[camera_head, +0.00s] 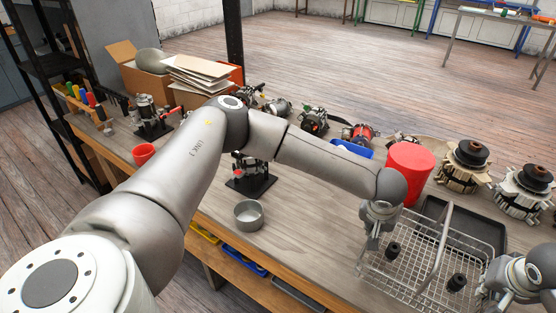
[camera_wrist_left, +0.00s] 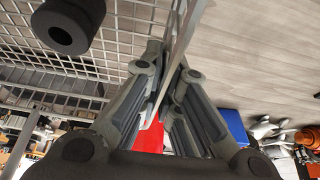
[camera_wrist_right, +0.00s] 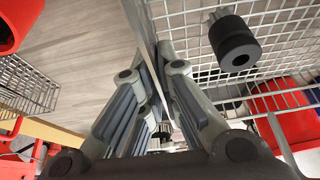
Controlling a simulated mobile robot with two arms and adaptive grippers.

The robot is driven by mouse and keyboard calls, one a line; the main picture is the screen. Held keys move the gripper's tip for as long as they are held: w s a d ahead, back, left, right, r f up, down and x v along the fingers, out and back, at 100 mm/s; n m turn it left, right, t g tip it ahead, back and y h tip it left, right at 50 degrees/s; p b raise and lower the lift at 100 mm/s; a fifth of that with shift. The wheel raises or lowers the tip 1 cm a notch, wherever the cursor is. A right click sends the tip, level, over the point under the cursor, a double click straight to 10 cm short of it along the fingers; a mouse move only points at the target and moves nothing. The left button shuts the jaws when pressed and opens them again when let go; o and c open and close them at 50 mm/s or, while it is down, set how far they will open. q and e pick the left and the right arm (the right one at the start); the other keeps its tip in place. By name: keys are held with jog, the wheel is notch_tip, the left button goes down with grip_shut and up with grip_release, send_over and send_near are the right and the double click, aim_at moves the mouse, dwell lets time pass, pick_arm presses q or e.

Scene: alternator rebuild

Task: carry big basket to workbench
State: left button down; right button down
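The big basket (camera_head: 408,272) is a wire-mesh basket with a raised handle, at the right front of the workbench (camera_head: 310,205). Black cylindrical parts lie in it; one (camera_wrist_left: 68,22) shows in the left wrist view and one (camera_wrist_right: 235,42) in the right wrist view. My left gripper (camera_head: 372,242) is at the basket's left side, and its fingers (camera_wrist_left: 172,85) are closed on the basket's rim. My right gripper (camera_head: 484,292) is at the right side, and its fingers (camera_wrist_right: 152,75) are closed on the rim there. Whether the basket touches the bench cannot be told.
A black tray (camera_head: 463,226) lies behind the basket, with a red cylinder (camera_head: 408,172) beside it. Alternator parts (camera_head: 464,166) stand at the right back. A metal bowl (camera_head: 249,215) and a red cup (camera_head: 144,153) stand farther left. The bench front middle is mostly clear.

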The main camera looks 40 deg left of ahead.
pick_arm(q)
jog(key=shift+f, duration=0.1)
pick_arm(e)
jog(key=shift+f, duration=0.1)
dwell(0.3)
